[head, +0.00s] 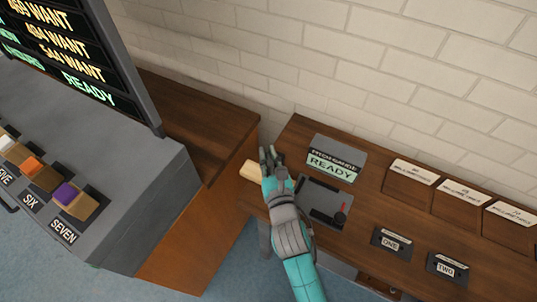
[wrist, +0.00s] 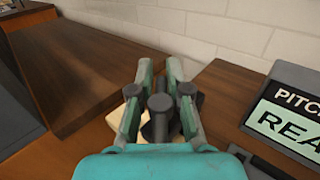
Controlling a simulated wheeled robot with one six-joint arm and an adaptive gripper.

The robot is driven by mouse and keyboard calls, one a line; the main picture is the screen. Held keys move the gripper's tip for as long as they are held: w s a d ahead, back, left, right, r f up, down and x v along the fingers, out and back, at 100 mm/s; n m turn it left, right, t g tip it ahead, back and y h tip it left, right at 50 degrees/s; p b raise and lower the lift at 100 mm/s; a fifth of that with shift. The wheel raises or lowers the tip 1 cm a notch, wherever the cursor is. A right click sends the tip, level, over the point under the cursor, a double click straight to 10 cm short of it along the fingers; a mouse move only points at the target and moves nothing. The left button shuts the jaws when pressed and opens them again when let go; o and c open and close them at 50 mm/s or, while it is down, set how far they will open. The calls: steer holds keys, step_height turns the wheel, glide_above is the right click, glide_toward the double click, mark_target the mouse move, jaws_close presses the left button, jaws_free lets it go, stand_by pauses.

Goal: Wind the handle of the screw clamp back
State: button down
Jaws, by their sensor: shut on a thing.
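My gripper (head: 268,155) reaches over the left end of the right-hand wooden bench, beside a pale wooden block (head: 251,171). In the wrist view its two fingers (wrist: 160,72) stand on either side of a dark grey cylindrical part (wrist: 158,106), which looks like the screw clamp's handle. The gripper is shut on it. The pale block (wrist: 117,118) shows just left of the fingers. Most of the clamp is hidden by my gripper, so how far its screw is wound cannot be told.
A READY sign (head: 333,165) and a dark grey plate with a red-tipped lever (head: 341,215) are right of my gripper. Farther right are label plates ONE (head: 390,243) and TWO (head: 445,268). A wooden cabinet (head: 200,125) and grey console (head: 120,190) stand left. A brick wall is behind.

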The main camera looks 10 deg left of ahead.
steer(key=shift+f, duration=0.2)
steer(key=c, duration=1.2)
jaws_free()
steer(key=shift+r, duration=0.1)
steer(key=v, duration=1.2)
